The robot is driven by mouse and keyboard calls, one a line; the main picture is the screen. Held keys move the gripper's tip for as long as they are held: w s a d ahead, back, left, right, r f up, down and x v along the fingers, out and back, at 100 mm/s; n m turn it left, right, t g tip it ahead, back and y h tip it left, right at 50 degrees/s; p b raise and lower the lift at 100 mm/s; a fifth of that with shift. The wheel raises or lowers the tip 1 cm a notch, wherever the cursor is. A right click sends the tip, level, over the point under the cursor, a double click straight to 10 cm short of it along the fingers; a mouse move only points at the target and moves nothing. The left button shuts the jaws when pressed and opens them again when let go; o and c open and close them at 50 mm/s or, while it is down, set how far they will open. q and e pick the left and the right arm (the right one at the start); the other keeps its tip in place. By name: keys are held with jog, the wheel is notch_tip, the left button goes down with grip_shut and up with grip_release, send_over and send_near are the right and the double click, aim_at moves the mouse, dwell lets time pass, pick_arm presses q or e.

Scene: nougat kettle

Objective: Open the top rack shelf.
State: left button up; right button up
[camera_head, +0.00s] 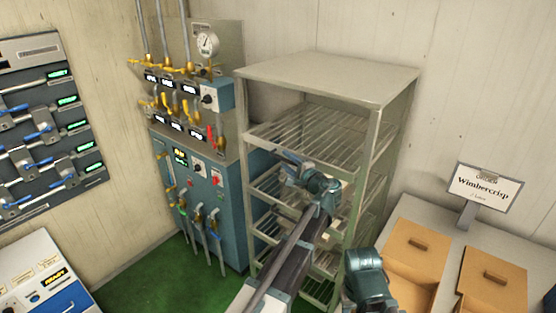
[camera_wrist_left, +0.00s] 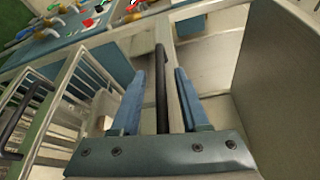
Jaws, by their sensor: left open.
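The grey metal rack (camera_head: 328,80) stands in the corner. Its top wire shelf (camera_head: 310,135) is at the upper level, with more wire shelves below. My left gripper (camera_head: 291,172) is at the rack's front, just below the top shelf's front edge. In the left wrist view, the blue fingers (camera_wrist_left: 157,98) are apart, one on each side of a dark bar handle (camera_wrist_left: 161,85). The fingers look not closed on it. Whether the bar belongs to the top shelf is not clear from this view.
A blue control cabinet (camera_head: 205,187) with yellow valves stands left of the rack. A counter at right holds tan boxes (camera_head: 420,255) and a sign (camera_head: 484,187) reading Wimbercrisp. A second dark handle (camera_wrist_left: 20,117) shows at the left in the wrist view. Green floor (camera_head: 160,275) is free.

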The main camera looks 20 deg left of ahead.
pick_arm(q)
jog(key=shift+w+a, duration=0.1)
grip_shut()
dwell(1.4)
